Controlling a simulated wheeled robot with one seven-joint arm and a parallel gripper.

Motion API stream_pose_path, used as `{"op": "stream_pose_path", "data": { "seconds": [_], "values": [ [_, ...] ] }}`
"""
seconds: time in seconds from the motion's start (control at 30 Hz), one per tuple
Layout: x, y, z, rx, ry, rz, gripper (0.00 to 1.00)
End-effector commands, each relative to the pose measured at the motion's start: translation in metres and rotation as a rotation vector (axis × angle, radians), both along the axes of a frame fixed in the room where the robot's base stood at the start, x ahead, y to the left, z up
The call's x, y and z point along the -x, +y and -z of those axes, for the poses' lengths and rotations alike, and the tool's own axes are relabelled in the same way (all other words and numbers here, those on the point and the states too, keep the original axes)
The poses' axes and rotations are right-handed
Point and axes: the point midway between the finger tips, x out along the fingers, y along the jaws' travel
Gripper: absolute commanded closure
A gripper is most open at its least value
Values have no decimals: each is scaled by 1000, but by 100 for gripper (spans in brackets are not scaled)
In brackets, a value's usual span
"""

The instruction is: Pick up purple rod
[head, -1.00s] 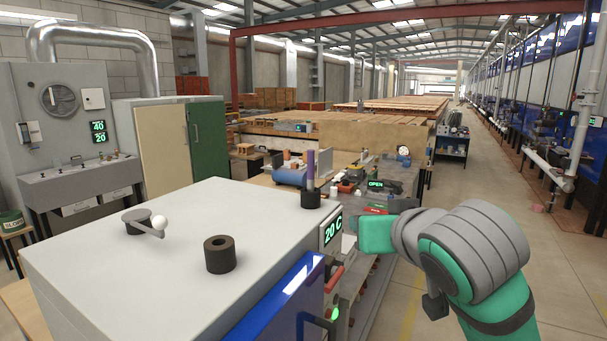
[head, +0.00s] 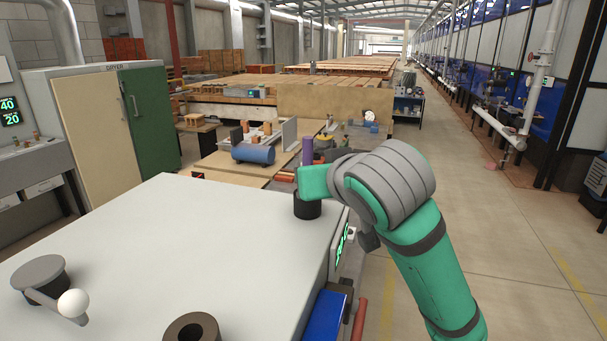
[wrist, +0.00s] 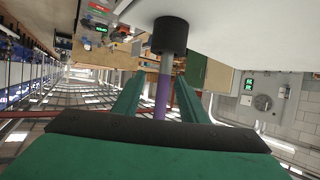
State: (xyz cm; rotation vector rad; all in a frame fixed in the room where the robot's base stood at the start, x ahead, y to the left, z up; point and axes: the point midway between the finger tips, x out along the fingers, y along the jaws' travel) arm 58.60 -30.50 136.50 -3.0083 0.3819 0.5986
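The purple rod (head: 308,148) stands upright in a black cylindrical holder (head: 307,210) near the far right corner of the grey cabinet top. My green gripper (head: 314,183) is level with the rod just above the holder and hides its lower part in the head view. In the upside-down wrist view, the rod (wrist: 163,94) shows purple, with a greyish stretch by the holder (wrist: 171,36). The fingers of my gripper (wrist: 157,85) are apart, one on each side of the rod, with visible gaps.
The grey cabinet top (head: 190,240) also carries a crank with a white knob (head: 72,303) and a hollow dark cylinder (head: 192,328). A bench with a blue cylinder (head: 253,154) lies beyond. The aisle on the right is open floor.

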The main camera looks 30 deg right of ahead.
Motion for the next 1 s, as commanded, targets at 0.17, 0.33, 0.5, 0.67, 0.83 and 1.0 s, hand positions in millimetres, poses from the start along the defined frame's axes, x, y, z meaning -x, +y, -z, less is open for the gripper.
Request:
{"op": "stream_pose_path", "data": {
  "seconds": [0.17,0.33,0.5,0.67,0.83,1.0],
  "values": [
    [-20,-4,9,-1,1,-1,61],
    [-29,-6,12,1,1,0,61],
    [-50,-7,16,2,2,1,61],
    [-68,-11,24,1,1,1,61],
    [-75,-13,26,1,0,2,61],
    [-75,-13,26,2,0,1,61]
  ]
}}
